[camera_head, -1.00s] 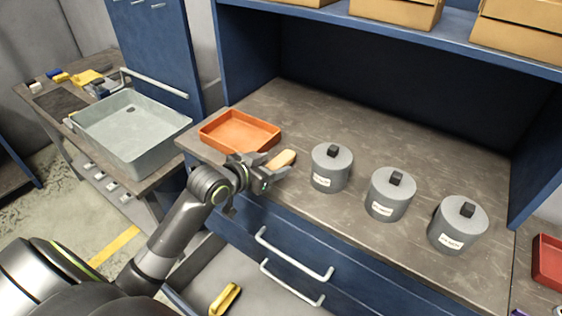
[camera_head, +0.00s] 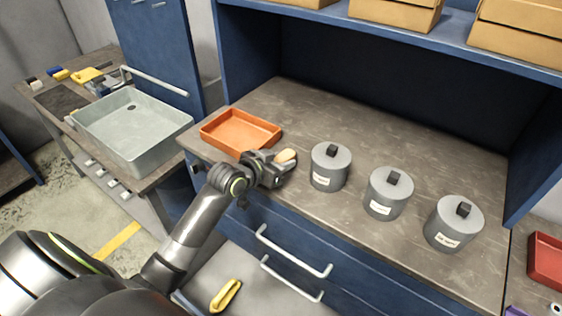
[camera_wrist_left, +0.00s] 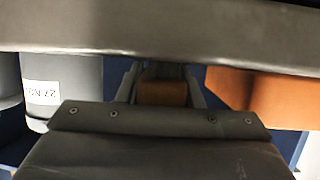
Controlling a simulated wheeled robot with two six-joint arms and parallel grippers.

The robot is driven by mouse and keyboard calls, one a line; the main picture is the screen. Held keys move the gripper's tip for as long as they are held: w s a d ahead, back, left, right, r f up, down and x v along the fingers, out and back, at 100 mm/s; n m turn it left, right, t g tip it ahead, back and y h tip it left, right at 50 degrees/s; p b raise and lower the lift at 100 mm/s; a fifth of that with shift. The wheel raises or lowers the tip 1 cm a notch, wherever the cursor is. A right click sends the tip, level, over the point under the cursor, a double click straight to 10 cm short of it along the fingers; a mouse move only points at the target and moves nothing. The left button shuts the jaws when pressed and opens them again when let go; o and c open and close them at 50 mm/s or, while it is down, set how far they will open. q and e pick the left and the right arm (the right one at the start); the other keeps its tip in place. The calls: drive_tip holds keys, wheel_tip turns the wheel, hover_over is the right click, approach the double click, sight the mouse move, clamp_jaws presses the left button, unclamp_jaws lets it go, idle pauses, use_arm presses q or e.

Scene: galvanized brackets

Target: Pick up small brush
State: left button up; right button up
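A small tan, wooden-looking piece, which I take to be the small brush (camera_head: 286,156), lies on the counter near its front edge, right of the orange tray. My left gripper (camera_head: 280,168) is at it and hides most of it. In the left wrist view the brown piece (camera_wrist_left: 162,93) sits between the two fingers (camera_wrist_left: 162,88), which look open around it. Firm contact cannot be made out. My right gripper is not in view.
The orange tray (camera_head: 240,126) stands just left of the gripper. Grey lidded canisters (camera_head: 330,167) stand in a row to the right. The counter (camera_head: 300,105) behind is clear. A yellow object (camera_head: 226,295) lies low down, near the drawer handles (camera_head: 290,252).

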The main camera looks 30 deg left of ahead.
use_arm(q)
drive_tip(key=shift+c, duration=1.3)
drive_tip(key=shift+r, duration=0.1)
